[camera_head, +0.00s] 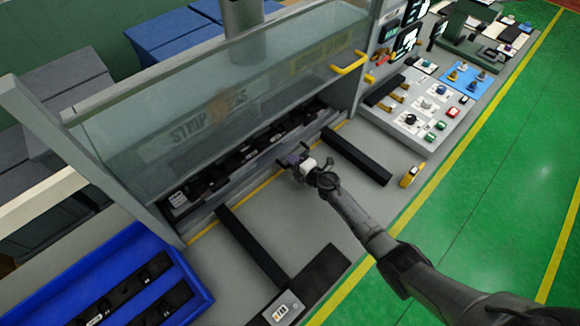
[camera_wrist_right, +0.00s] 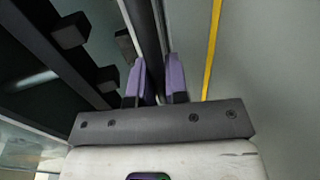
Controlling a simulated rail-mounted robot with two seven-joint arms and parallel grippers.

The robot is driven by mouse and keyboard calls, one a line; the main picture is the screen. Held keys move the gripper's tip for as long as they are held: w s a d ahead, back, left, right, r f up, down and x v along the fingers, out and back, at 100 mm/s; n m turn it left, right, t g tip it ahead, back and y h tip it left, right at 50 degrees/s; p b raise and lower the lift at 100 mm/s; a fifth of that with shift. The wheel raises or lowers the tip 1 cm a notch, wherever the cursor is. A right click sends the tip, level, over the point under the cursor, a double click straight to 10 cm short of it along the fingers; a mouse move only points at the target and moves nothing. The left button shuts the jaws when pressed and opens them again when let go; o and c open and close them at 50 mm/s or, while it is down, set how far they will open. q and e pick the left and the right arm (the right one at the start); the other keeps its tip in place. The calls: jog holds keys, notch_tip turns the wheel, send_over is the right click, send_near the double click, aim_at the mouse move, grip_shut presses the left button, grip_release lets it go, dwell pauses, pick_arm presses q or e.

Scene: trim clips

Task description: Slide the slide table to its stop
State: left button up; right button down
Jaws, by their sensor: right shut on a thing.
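The slide table (camera_head: 206,213) is the grey bed inside the machine, behind the raised clear guard. A long black trim strip (camera_head: 240,155) lies along it. Two black rails, a left one (camera_head: 252,247) and a right one (camera_head: 357,156), stretch out from it over the grey bench. My right gripper (camera_head: 293,161) is at the table's front edge, between the rails. In the right wrist view its purple fingers (camera_wrist_right: 160,78) are shut on a dark bar (camera_wrist_right: 148,35) at that front edge. The fingers partly hide the bar. My left gripper is not in view.
The clear guard (camera_head: 220,95) with a yellow handle (camera_head: 349,64) hangs over the table. A blue tray (camera_head: 90,285) with black strips is at lower left. A button panel (camera_head: 425,105) is at right. The grey bench (camera_head: 310,215) between the rails is mostly clear.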

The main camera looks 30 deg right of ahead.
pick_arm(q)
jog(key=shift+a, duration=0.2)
pick_arm(e)
jog(key=shift+f, duration=0.2)
jog(key=c, duration=1.5)
grip_release()
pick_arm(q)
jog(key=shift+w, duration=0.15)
pick_arm(e)
jog(key=shift+o, duration=0.8)
jog(key=shift+w+r, duration=0.15)
jog(key=shift+w, duration=0.05)
jog(key=shift+o, duration=1)
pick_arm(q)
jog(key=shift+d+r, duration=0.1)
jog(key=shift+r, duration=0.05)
pick_arm(e)
jog(key=shift+s+r, duration=0.15)
jog(key=p+v, duration=0.3)
jog(key=v, duration=1)
jog(key=shift+s+d+p, duration=0.1)
jog(key=shift+s+p, duration=0.1)
jog(key=shift+p, duration=0.15)
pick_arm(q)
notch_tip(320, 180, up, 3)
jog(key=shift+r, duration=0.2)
pick_arm(e)
jog(key=shift+s, duration=0.15)
